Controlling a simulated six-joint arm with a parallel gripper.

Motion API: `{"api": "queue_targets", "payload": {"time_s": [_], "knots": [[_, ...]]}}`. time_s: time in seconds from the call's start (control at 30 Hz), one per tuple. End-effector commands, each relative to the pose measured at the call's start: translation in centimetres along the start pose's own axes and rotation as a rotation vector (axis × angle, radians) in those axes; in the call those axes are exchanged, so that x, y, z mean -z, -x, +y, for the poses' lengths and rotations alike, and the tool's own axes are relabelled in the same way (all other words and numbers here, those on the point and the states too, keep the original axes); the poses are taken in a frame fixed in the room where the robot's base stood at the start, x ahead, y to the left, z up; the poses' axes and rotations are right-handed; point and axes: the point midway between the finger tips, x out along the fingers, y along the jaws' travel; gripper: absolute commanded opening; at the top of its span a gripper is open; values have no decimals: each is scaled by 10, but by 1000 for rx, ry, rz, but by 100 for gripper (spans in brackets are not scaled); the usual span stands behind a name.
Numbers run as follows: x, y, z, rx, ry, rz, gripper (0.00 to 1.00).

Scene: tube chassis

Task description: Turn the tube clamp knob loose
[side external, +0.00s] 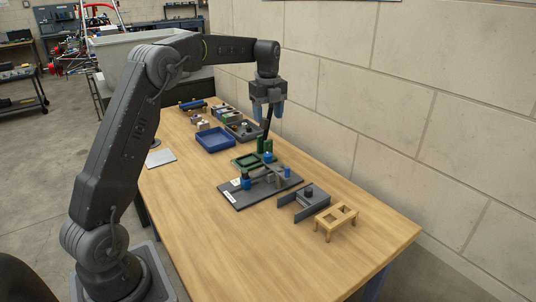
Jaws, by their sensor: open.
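A dark board (233,201) lies on the table and carries a grey tube assembly (262,177). Blue knob-like parts show at the board's left (245,182), back (269,157) and right (287,171). I cannot tell which of them is the tube clamp knob. My gripper (267,110) points down above and behind the board, with its blue-grey fingers apart.
A block wall runs along the table's right side. The front of the table is clear.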

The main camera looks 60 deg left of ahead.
Motion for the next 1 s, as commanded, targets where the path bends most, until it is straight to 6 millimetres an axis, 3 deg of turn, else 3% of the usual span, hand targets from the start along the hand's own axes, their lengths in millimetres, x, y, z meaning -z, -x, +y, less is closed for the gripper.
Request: {"api": "queue_targets", "payload": {"time_s": [0.27, 0.7, 1.0], "knots": [[-2, -32, 0, -6, -13, 4, 57], [-1, -117, 0, -6, -10, 2, 57], [-2, -139, 0, -3, -10, 0, 57]]}}
